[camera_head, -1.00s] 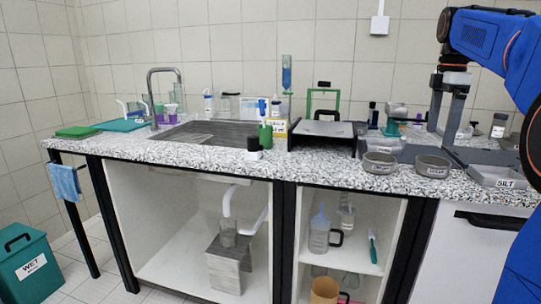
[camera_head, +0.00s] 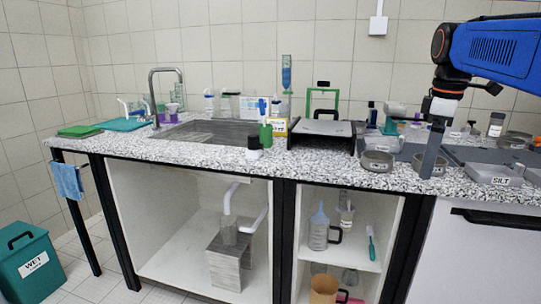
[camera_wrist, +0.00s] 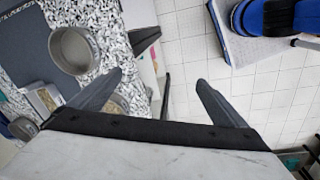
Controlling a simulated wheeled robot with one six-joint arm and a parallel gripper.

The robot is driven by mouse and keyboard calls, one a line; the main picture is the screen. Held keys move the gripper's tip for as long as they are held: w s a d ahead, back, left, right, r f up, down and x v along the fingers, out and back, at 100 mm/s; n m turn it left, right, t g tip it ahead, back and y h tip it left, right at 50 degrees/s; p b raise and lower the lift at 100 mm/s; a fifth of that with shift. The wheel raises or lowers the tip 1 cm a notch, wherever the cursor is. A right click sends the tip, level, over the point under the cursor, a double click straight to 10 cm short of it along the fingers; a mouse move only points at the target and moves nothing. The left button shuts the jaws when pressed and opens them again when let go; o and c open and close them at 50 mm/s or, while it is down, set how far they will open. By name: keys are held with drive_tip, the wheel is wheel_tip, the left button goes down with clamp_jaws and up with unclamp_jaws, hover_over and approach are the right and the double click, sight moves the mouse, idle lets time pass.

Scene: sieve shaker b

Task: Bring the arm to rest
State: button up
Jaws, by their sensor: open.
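My arm enters from the upper right of the head view, with its blue link level above the counter's right part. My gripper (camera_head: 432,172) hangs pointing down near the counter's front edge, in front of the grey pans. In the wrist view my gripper (camera_wrist: 160,81) has its two dark fingers wide apart with nothing between them. Below them are the counter's edge and the tiled floor.
The speckled counter (camera_head: 205,157) carries a grey pan (camera_head: 377,163), a tray marked SILT (camera_head: 493,175) and a black stand (camera_head: 322,136). In the wrist view a round pan (camera_wrist: 88,68) lies left of the fingers. A green bin (camera_head: 28,270) stands on the floor at left.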

drive_tip(key=s+a+f+m+t, duration=0.1)
drive_tip(key=s+a+f+m, duration=0.2)
drive_tip(key=s+f, duration=0.4)
drive_tip(key=s+a+f+m+t, duration=0.1)
drive_tip(key=s+a+f+m, duration=0.2)
drive_tip(key=s+f, duration=0.5)
drive_tip(key=s+a+f+m+t, duration=0.1)
drive_tip(key=s+a+f+m, duration=0.3)
drive_tip(key=s+f, duration=0.3)
wheel_tip(320, 180, down, 4)
drive_tip(key=shift+s+r+m, duration=0.1)
drive_tip(key=shift+s+m, duration=0.05)
drive_tip(key=shift+m, duration=0.15)
